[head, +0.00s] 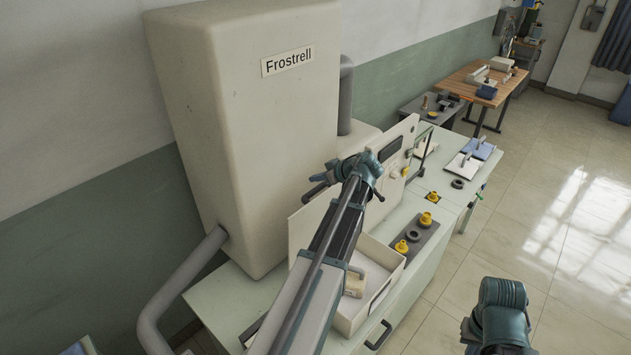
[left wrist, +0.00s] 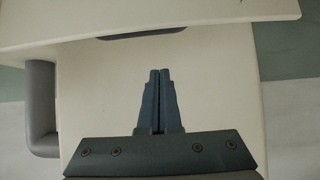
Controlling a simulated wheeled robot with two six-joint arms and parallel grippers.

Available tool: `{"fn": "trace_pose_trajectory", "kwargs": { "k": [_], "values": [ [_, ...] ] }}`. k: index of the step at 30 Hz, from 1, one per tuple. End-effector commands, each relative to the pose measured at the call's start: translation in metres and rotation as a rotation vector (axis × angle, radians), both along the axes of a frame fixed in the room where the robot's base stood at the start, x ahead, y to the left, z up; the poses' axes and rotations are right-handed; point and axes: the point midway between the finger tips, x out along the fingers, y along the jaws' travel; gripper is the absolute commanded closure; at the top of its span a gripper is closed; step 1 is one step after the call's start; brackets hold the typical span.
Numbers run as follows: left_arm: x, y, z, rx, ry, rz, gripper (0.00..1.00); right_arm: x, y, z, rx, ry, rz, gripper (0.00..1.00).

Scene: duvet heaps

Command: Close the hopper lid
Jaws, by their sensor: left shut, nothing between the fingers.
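The hopper is a pale open box (head: 388,294) on the green-white bench, below the large machine marked Frostrell. A pale flat panel, which looks like its lid (head: 303,230), stands raised at the box's back left, partly hidden by my arm. A small cream block (head: 356,284) shows inside the box. My left gripper (head: 316,187) is above the raised lid, in front of the machine. In the left wrist view its fingers (left wrist: 159,75) are shut and empty before a pale surface. My right arm shows at lower right; its gripper is out of frame.
Yellow knobs (head: 401,247) and a control panel (head: 394,150) are right of the hopper. A pale panel with a dark slot (left wrist: 140,33) crosses the upper wrist view. Floor is clear at right.

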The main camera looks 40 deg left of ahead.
Motion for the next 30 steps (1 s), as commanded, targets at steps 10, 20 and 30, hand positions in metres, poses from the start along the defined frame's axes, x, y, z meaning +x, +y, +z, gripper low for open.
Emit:
{"fn": "trace_pose_trajectory", "kwargs": {
  "k": [10,20,30],
  "values": [
    [0.005,0.045,-0.039,0.000,0.000,0.002,1.00,0.000,0.000,-0.039,0.000,-0.001,0.009,1.00],
    [0.004,0.045,-0.063,0.000,0.001,-0.005,1.00,0.001,0.000,-0.063,0.000,-0.003,0.006,1.00],
    [0.003,0.033,-0.064,-0.001,0.001,-0.001,1.00,0.001,0.000,-0.064,0.000,-0.003,0.006,1.00]
  ]
}}
